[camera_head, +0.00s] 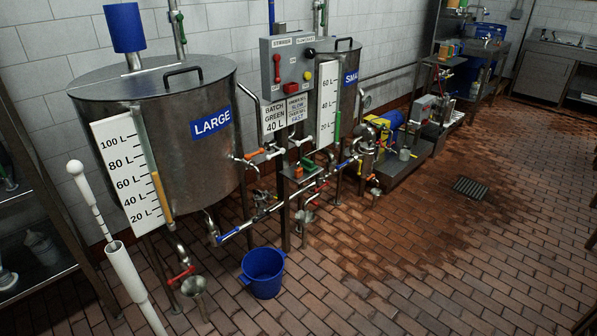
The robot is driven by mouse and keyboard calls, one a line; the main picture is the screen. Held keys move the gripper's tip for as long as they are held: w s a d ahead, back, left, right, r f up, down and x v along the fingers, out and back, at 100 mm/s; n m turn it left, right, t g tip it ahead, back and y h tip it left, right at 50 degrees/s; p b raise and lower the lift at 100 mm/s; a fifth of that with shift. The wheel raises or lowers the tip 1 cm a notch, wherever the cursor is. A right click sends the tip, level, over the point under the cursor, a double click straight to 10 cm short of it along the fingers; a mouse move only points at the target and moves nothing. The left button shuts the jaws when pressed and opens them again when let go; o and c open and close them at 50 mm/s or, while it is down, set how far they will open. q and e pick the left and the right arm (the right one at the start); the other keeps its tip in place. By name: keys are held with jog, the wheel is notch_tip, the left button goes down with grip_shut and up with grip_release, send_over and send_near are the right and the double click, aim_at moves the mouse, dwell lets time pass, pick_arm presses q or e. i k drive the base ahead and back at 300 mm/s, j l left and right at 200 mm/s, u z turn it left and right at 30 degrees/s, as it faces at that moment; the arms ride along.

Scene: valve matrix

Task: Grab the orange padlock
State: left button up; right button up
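I cannot clearly make out an orange padlock. A small orange spot (299,172) shows on the stand below the control box, but it is too small to identify. An orange valve handle (254,153) is at the right side of the large tank. Neither of my grippers is in view.
The large steel tank (190,130) stands at left, with the smaller tank (345,75) behind the grey control box (287,65). Pipes and valves run low between them. A blue bucket (263,272) and a metal funnel (194,286) are in front. The tiled floor (450,270) at right is mostly clear.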

aim_at(298, 170)
jog(key=i+l+u, duration=0.15)
jog(key=u, duration=0.5)
jog(key=i+l+u, duration=0.2)
jog(key=l, duration=0.15)
jog(key=i+l+u, duration=0.15)
jog(key=l, duration=0.2)
jog(key=i+l+u, duration=0.2)
jog(key=l, duration=0.2)
jog(key=i+l+u, duration=0.2)
jog(key=l, duration=0.2)
jog(key=k, duration=0.1)
